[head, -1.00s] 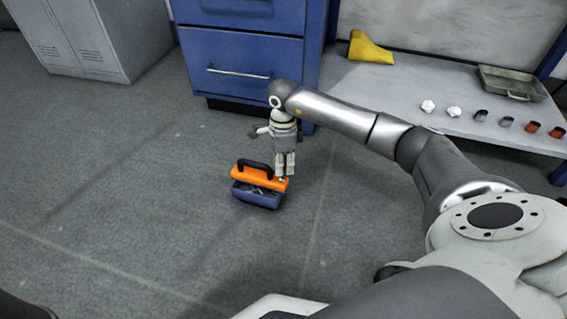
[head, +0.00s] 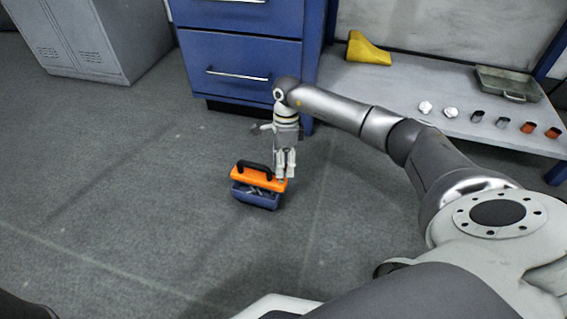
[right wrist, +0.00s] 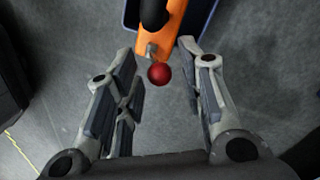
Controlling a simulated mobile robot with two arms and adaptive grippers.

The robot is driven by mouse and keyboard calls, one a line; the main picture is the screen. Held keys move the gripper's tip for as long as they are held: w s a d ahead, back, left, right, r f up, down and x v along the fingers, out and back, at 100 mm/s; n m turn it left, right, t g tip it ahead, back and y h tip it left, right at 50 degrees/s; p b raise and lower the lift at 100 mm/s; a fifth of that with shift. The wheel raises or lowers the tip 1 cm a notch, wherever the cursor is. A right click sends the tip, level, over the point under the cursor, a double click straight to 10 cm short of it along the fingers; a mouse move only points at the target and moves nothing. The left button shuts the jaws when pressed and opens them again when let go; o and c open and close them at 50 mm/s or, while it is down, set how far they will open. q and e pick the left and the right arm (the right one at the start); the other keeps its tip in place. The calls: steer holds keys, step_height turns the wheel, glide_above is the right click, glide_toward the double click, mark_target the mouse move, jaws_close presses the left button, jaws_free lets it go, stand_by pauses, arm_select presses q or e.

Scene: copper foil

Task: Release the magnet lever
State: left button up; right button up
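The magnet tool is an orange bar (head: 258,179) with a black handle (head: 255,169) on top. It sits over a blue bin (head: 254,198) on the floor, with small grey metal bits showing in it. In the right wrist view the orange end (right wrist: 168,45) carries a short metal lever with a red ball knob (right wrist: 159,74). My right gripper (head: 285,176) points down at the bar's right end. In the right wrist view its fingers (right wrist: 158,62) are open on either side of the knob, with gaps on both sides. My left gripper is out of view.
A blue drawer cabinet (head: 240,65) stands behind the bin. A low shelf (head: 400,90) at the right holds a yellow piece (head: 367,50), a grey tray (head: 508,84) and several small parts. A grey locker (head: 80,40) stands far left. Floor left of the bin is clear.

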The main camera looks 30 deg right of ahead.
steer(key=shift+r, duration=0.15)
step_height(320, 180, up, 12)
steer(key=w+d, duration=0.1)
steer(key=shift+w+d+f, duration=0.25)
steer(key=shift+w+d, duration=0.15)
stand_by(0.5)
